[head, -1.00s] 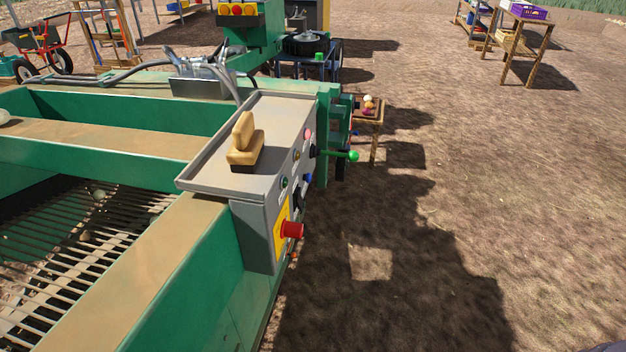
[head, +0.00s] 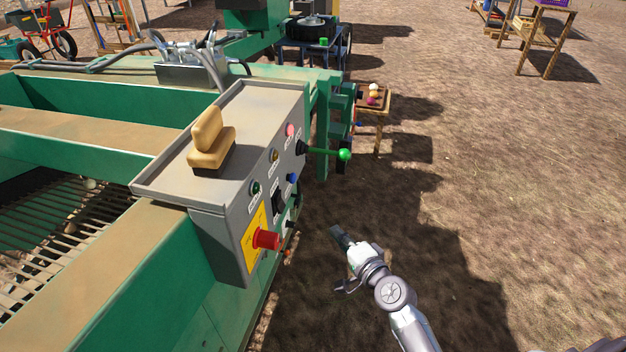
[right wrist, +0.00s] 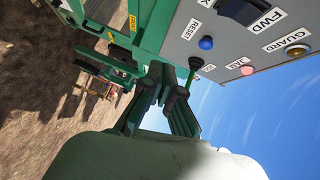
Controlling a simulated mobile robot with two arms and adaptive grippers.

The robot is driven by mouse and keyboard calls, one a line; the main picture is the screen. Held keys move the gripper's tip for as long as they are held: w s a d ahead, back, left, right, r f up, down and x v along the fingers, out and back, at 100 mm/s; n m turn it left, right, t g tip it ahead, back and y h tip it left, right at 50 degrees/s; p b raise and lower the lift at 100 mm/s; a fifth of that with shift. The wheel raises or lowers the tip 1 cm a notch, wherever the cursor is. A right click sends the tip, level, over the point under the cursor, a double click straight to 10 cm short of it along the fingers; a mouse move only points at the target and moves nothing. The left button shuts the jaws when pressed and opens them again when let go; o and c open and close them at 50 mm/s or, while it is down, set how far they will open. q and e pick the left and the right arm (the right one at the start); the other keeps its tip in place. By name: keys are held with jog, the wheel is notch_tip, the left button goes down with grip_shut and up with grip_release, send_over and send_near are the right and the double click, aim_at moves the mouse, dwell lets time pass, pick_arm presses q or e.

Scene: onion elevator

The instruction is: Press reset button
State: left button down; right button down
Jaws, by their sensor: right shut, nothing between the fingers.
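The blue button (head: 292,178) sits on the side face of the grey control box (head: 225,235). In the right wrist view the blue button (right wrist: 205,43) has a RESET label beside it. My right gripper (head: 338,234) is in front of that face, to the right of and lower than the button in the head view, with a gap between them. In the right wrist view the fingers of my right gripper (right wrist: 166,88) are together and empty, apart from the button. My left gripper is not in view.
A pink light (head: 290,130), an amber light (head: 275,155) and a red knob (head: 265,239) share the panel. A lever with a green ball (head: 344,154) sticks out near the blue button. A tan-topped block (head: 211,142) sits on the box.

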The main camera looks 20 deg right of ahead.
notch_tip(320, 180, up, 7)
jog(key=w+d+m+t, duration=0.1)
jog(key=shift+f+t, duration=0.2)
jog(key=shift+t, duration=0.1)
send_near(291, 178)
jog(key=w+d, duration=0.4)
jog(key=w, duration=0.1)
jog(key=shift+w+a+f+p, duration=0.25)
jog(key=shift+w+a, duration=0.35)
jog(key=shift+a, duration=0.15)
jog(key=shift+w+a+f+p, duration=0.2)
jog(key=shift+w+a+f, duration=0.1)
jog(key=shift+w+a, duration=0.4)
jog(key=shift+s, duration=0.1)
jog(key=shift+a, duration=0.15)
